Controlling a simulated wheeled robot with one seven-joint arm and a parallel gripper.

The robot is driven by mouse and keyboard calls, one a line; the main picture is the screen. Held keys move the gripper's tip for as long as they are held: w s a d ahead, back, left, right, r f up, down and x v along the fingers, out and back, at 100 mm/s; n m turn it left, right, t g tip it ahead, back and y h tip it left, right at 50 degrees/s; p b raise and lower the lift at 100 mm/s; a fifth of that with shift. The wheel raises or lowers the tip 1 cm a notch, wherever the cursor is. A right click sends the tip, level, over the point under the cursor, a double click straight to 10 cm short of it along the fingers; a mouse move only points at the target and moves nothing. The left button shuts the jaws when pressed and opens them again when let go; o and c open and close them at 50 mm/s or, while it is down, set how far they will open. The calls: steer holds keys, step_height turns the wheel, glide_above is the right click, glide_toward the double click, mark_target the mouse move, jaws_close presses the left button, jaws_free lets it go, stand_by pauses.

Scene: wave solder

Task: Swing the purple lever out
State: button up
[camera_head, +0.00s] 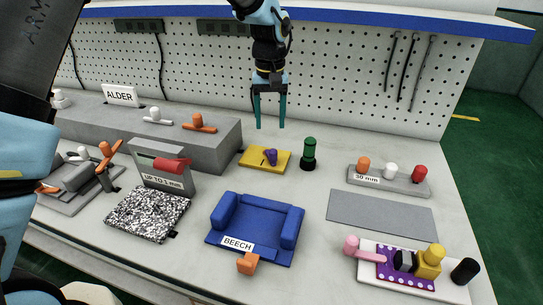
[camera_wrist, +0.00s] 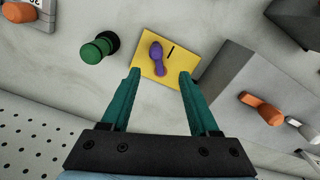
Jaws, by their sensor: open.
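The purple lever (camera_head: 270,156) sits on a yellow plate (camera_head: 251,157) on the table, in front of the pegboard. In the wrist view the purple lever (camera_wrist: 157,60) lies across the yellow plate (camera_wrist: 187,56), with a short black mark on the plate beside it. My gripper (camera_head: 270,127) has two green fingers, is open and empty, and hangs above and behind the plate. In the wrist view my gripper (camera_wrist: 159,76) has its fingertips spread to either side of the lever, seen from above. No contact with the lever shows.
A dark green knobbed post (camera_head: 309,155) stands just right of the plate. A grey raised block (camera_head: 215,150) with orange and white handles is to the left. A blue cradle marked BEECH (camera_head: 268,225) is in front. The pegboard (camera_head: 340,75) rises behind.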

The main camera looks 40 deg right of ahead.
mark_target(273, 150)
steer(key=shift+s+d+f, duration=0.2)
steer(key=shift+d+f, duration=0.05)
steer(key=shift+f, duration=0.1)
step_height(273, 150, down, 10)
steer(key=p, duration=0.3)
jaws_close()
stand_by(0.3)
stand_by(0.9)
